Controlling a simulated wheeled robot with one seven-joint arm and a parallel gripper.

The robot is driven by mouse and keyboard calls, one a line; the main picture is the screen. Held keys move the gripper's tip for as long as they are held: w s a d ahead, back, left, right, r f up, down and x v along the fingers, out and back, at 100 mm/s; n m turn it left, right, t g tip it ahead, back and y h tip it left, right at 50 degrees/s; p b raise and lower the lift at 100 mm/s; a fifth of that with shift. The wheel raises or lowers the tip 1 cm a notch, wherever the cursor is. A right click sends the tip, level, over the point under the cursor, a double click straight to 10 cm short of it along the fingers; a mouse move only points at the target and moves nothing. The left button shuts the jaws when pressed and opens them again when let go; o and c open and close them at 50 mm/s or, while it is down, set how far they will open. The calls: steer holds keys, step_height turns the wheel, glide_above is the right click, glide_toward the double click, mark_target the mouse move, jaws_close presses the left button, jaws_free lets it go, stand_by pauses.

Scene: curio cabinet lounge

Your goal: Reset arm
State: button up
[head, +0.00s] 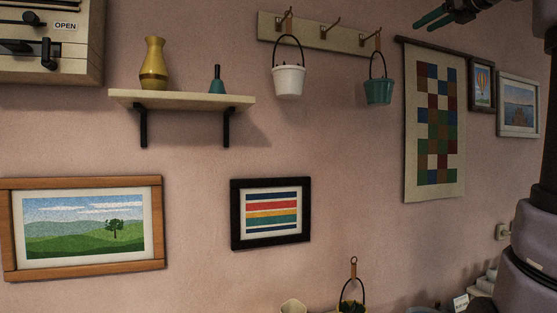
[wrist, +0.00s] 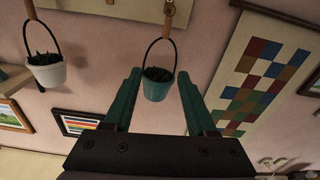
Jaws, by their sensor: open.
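My gripper (head: 440,18) shows at the top right of the head view, with green fingers pointing left and part of it cut off by the frame edge. In the wrist view my gripper (wrist: 157,98) has its two green fingers spread apart. The teal bucket (wrist: 158,84) appears between the fingers in that view, hanging by its black handle. The head view shows the same teal bucket (head: 379,91) hanging from a hook, below and left of my gripper and apart from it. Nothing shows held in the fingers.
A white bucket (head: 289,80) hangs left of the teal one from the hook rail (head: 325,36). A shelf (head: 182,101) holds a yellow vase (head: 154,66) and a teal bell (head: 217,82). A patchwork hanging (head: 434,125) and framed pictures are on the wall.

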steer(key=s+a+f+n+g, duration=0.2)
steer(key=a+f+n, duration=0.25)
steer(key=f, duration=0.35)
steer(key=s+a+f+n+g+h, duration=0.1)
steer(key=s+a+f+n+g, duration=0.15)
steer(key=a+f+n, duration=0.4)
steer(key=s+a+f+n+g, duration=0.2)
steer(key=s+f+n, duration=0.1)
steer(key=f, duration=0.7)
steer(key=s+a+f+n+g+h, duration=0.1)
steer(key=s+f+n, duration=0.4)
steer(key=f, duration=0.5)
steer(key=s+a+f+n+g+h, duration=0.1)
steer(key=s+a+f+n, duration=0.1)
steer(key=s+f+n, duration=0.4)
step_height(320, 180, down, 4)
steer(key=shift+a+r+n+g+h, duration=0.15)
steer(key=shift+a+n+g+h, duration=0.15)
steer(key=shift+n, duration=0.8)
